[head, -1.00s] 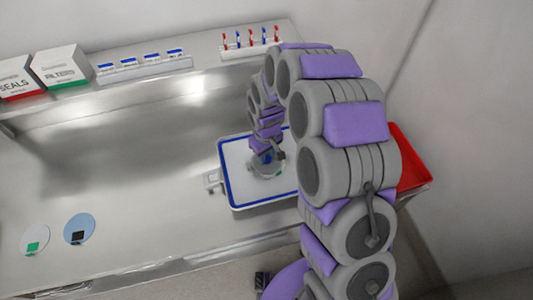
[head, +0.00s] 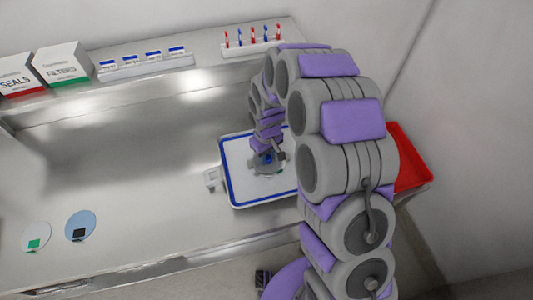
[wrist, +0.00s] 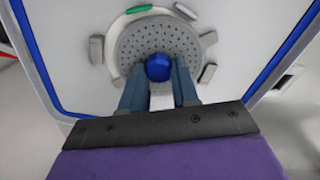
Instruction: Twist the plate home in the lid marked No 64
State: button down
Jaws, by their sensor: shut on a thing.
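The lid (head: 233,187) is a white rectangular panel with a blue border on the bench. It also fills the wrist view (wrist: 80,75). The plate (wrist: 135,47) is a round grey perforated disc with a blue knob (wrist: 159,67) at its middle. It lies at the lid's round seat, with grey lugs and one green piece around its rim. My gripper (wrist: 159,75) is shut on the knob, one finger on each side. In the head view the plate (head: 268,163) is partly hidden by my gripper. No No 64 marking is readable.
SEALS (head: 17,75) and FILTERS (head: 62,65) boxes, a row of blue-topped holders (head: 145,60) and a rack (head: 252,45) stand at the back. Two round discs (head: 36,237) (head: 80,226) lie at the front left. A red bin (head: 405,158) is at right. The bench's left middle is clear.

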jog(key=m, duration=0.3)
jog(key=shift+d+m, duration=0.2)
jog(key=shift+m, duration=0.1)
jog(key=m, duration=0.5)
jog(key=c, duration=0.8)
grip_release()
jog(key=shift+o, duration=0.5)
jog(key=o, duration=0.4)
jog(key=shift+r+p, duration=0.15)
jog(key=shift+p, duration=0.15)
